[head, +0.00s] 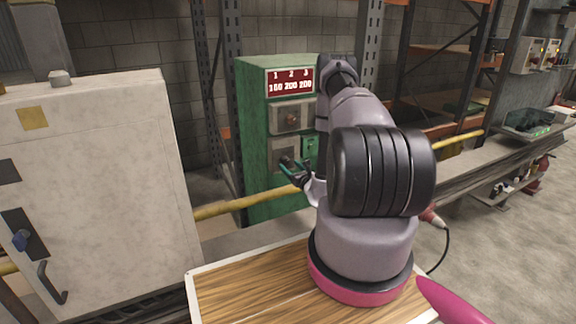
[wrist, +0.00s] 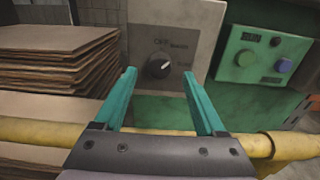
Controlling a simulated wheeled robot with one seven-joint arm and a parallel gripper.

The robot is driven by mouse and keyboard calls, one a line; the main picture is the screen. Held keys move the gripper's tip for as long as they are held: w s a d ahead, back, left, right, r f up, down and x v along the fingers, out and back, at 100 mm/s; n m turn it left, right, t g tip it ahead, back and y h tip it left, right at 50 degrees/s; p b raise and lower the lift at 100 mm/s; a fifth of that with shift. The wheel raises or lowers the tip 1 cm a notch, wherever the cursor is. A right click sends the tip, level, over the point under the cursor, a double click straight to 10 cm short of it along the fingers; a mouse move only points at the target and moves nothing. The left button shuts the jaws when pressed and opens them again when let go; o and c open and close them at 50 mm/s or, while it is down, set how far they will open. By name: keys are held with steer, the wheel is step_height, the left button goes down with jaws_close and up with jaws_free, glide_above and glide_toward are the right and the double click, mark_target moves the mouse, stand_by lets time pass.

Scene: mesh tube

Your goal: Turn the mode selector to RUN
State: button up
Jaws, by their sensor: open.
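The pointer slants up and to the right. Small labels sit above and right of the knob, but I cannot read them surely. My gripper (wrist: 159,75) has two teal fingers, spread open and empty. Their tips stand left and right of the knob in the picture, apparently short of it and not touching. In the head view my gripper (head: 293,170) is in front of the green cabinet's (head: 253,125) lower part, partly hiding the knob there.
A yellow rail (wrist: 35,132) crosses below the knob, close under my fingers. A stack of brown sheets (wrist: 60,40) is at left. A green button box (wrist: 262,55) is right of the plate. In the head view a pale cabinet (head: 110,150) stands left and a wooden-topped surface (head: 235,285) in front.

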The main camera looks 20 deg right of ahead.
mark_target(285, 161)
steer(key=shift+w, duration=1.25)
jaws_close()
steer(key=shift+m, duration=0.3)
steer(key=m, duration=0.4)
steer(key=shift+a+m, duration=0.15)
steer(key=shift+m, duration=1.95)
